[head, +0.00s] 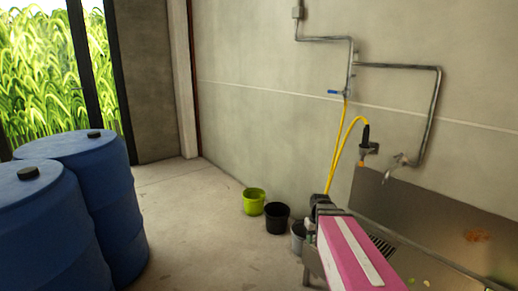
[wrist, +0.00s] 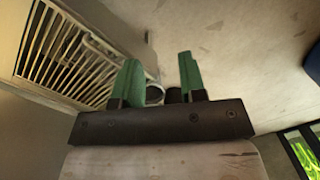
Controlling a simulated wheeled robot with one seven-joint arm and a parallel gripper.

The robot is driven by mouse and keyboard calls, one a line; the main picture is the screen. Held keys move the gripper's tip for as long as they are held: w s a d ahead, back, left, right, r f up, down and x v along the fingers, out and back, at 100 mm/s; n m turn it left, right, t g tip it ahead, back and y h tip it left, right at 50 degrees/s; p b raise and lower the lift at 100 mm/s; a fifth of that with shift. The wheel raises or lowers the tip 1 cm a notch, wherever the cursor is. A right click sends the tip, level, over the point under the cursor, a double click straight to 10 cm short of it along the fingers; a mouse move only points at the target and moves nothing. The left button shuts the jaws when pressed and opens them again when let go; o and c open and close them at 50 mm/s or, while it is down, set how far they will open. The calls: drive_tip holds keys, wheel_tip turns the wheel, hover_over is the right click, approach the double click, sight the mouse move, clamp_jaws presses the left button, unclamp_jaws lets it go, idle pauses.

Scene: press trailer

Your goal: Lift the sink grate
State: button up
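The sink grate (wrist: 62,58) is a rack of pale metal bars in the upper left of the wrist view, set in the sink. In the head view a small slotted part of the grate (head: 382,246) shows just right of my pink arm, in the steel sink (head: 420,264). My gripper (wrist: 158,68) has two green fingers standing apart with nothing held between them. The left finger overlaps the grate's right end in the picture; I cannot tell whether it touches. In the head view my arm hides part of the sink, and the fingers cannot be made out.
A green bucket (head: 254,201), a black bucket (head: 277,218) and a grey bucket (head: 298,236) stand along the wall. A yellow hose (head: 335,150) and a tap (head: 397,165) are above the sink. Blue barrels (head: 120,210) stand left. The floor between is clear.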

drive_tip(key=s+a+f+m, duration=0.1)
drive_tip(key=s+a+m, duration=0.1)
drive_tip(key=s+a, duration=0.45)
drive_tip(key=w+d+f+n+y, duration=0.1)
drive_tip(key=w+d+f+n, duration=0.3)
drive_tip(key=w+d, duration=0.65)
drive_tip(key=w+d+f+n, duration=0.35)
drive_tip(key=w+d, duration=0.55)
drive_tip(key=d, duration=0.3)
drive_tip(key=shift+n+g, duration=0.25)
drive_tip(key=shift+g, duration=0.15)
drive_tip(key=f, duration=0.3)
drive_tip(key=s+a+f, duration=0.1)
drive_tip(key=f, duration=0.6)
drive_tip(key=shift+s+a, duration=0.3)
drive_tip(key=shift+s, duration=0.1)
drive_tip(key=shift+r, duration=0.1)
clamp_jaws()
